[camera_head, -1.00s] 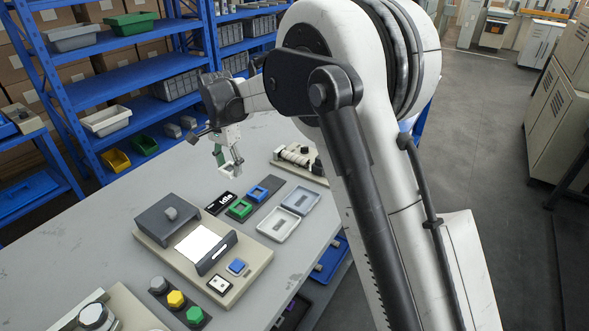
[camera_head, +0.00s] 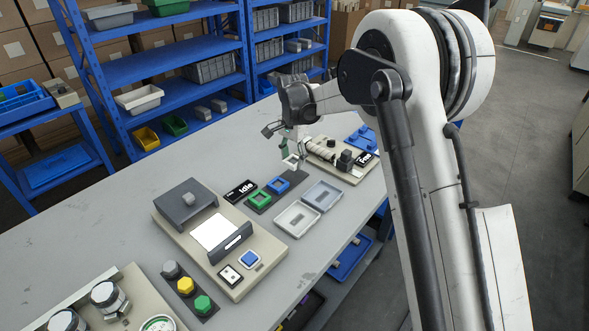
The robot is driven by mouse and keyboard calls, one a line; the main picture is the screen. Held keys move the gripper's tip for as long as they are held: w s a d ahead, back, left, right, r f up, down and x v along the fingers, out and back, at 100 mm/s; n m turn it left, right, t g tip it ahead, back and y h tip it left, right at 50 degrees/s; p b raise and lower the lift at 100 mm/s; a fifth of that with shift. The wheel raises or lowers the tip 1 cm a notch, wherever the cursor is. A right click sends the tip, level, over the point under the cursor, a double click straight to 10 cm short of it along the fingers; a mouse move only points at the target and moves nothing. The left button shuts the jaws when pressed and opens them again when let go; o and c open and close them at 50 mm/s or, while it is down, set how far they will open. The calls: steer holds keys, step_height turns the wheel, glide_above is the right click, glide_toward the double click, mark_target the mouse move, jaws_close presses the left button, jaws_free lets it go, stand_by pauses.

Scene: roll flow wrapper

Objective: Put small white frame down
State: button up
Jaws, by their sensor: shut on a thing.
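My gripper (camera_head: 289,156) is over the far part of the grey table (camera_head: 100,230), pointing down. It is shut on a small white frame (camera_head: 291,161), which hangs at its fingertips close above the far end of a dark strip (camera_head: 300,180). The frame is small, and I cannot tell whether it touches the strip. On the same strip, nearer to me, a blue frame (camera_head: 278,185) and a green frame (camera_head: 259,198) lie in a row.
A black "idle" label (camera_head: 241,190) lies left of the strip. A grey two-part tray (camera_head: 297,219) lies to its right. A beige machine with a roller (camera_head: 326,149) stands just right of my gripper. A device with a white screen (camera_head: 215,232) stands nearer. The left tabletop is clear.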

mark_target(294, 162)
steer(key=shift+d+f, duration=0.2)
steer(key=shift+f, duration=1.9)
steer(key=shift+f, duration=0.1)
steer(key=shift+f+b, duration=0.1)
steer(key=shift+b, duration=0.2)
steer(key=o, duration=1)
